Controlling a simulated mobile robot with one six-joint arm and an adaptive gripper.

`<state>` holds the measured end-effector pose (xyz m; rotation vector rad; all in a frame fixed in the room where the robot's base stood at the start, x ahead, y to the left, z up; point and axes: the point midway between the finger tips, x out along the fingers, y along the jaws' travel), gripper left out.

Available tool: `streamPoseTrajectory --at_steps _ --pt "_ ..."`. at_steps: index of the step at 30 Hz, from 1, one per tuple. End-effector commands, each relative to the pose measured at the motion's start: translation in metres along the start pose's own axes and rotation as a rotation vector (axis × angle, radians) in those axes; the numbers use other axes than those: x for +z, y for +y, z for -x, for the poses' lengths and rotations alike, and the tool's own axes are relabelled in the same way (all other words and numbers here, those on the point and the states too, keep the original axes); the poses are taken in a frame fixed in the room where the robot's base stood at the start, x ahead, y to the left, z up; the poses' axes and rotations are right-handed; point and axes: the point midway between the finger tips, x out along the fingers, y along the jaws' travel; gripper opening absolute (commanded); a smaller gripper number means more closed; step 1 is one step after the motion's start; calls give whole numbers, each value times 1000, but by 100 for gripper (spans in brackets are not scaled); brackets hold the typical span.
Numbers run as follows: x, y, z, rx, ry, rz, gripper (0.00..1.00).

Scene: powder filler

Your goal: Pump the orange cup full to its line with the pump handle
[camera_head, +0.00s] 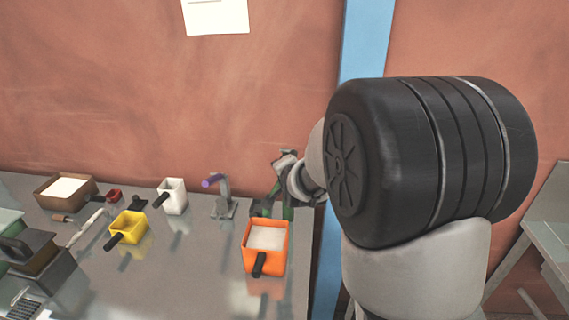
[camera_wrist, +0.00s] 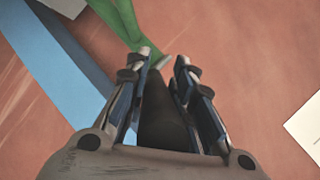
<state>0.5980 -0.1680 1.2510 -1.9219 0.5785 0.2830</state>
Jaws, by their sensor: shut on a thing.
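The orange cup (camera_head: 252,262) stands on the grey table, with its black handle (camera_head: 260,264) toward the front. White powder (camera_head: 267,238) fills much of it; I cannot make out a fill line. The green pump (camera_head: 288,212) stands right behind the cup, partly hidden by my arm. Its green lever (camera_wrist: 122,22) shows in the wrist view and leads to the dark pump handle (camera_wrist: 162,115). My gripper (camera_head: 286,160) is above the pump, small and partly covered by my wrist. In the wrist view its fingers (camera_wrist: 164,66) are closed around the dark handle.
A yellow cup (camera_head: 128,226), a white cup (camera_head: 173,196), a grey stand with a purple part (camera_head: 222,205) and a brown box of white material (camera_head: 66,190) stand to the left. A blue post (camera_head: 362,50) rises behind my arm. Bare table lies left of the orange cup.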

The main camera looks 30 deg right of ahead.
Motion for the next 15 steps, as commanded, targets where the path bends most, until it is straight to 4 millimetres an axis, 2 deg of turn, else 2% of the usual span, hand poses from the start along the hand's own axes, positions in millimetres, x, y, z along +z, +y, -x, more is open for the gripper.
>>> streamPoseTrajectory --at_steps 2,15 --pt "-6 -9 2 13 -9 -6 0" --pt "-8 -12 2 42 -31 -16 0"
